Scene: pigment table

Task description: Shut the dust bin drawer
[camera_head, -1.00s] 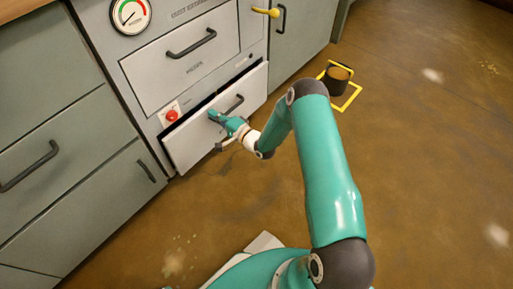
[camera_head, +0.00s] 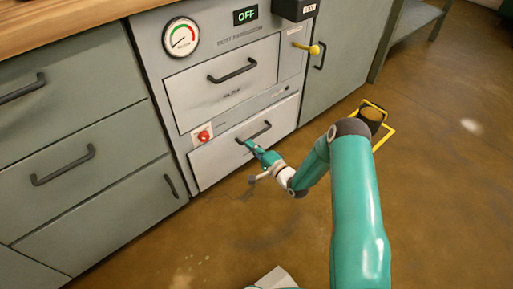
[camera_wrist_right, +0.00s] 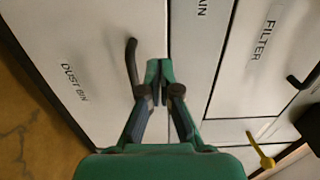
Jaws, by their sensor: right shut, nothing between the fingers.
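The dust bin drawer (camera_head: 225,157) is the lower white drawer of the grey machine, with a dark bar handle (camera_head: 254,132). Its front looks flush or nearly flush with the machine's face. In the right wrist view, the front lettered DUST BIN (camera_wrist_right: 98,100) fills the left side, its handle (camera_wrist_right: 131,68) beside my fingertips. My right gripper (camera_head: 249,146) is shut and empty, its tips at the drawer front just below the handle. It also shows in the wrist view (camera_wrist_right: 158,70). I cannot tell if the tips touch the front. My left gripper is out of view.
Above is the filter drawer (camera_head: 215,84), with a red button (camera_head: 204,135) below it, a gauge (camera_head: 180,37) and an OFF display (camera_head: 245,15). A yellow lever (camera_head: 306,47) sticks out at right. A dark bucket (camera_head: 371,115) stands on the floor within a yellow outline.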

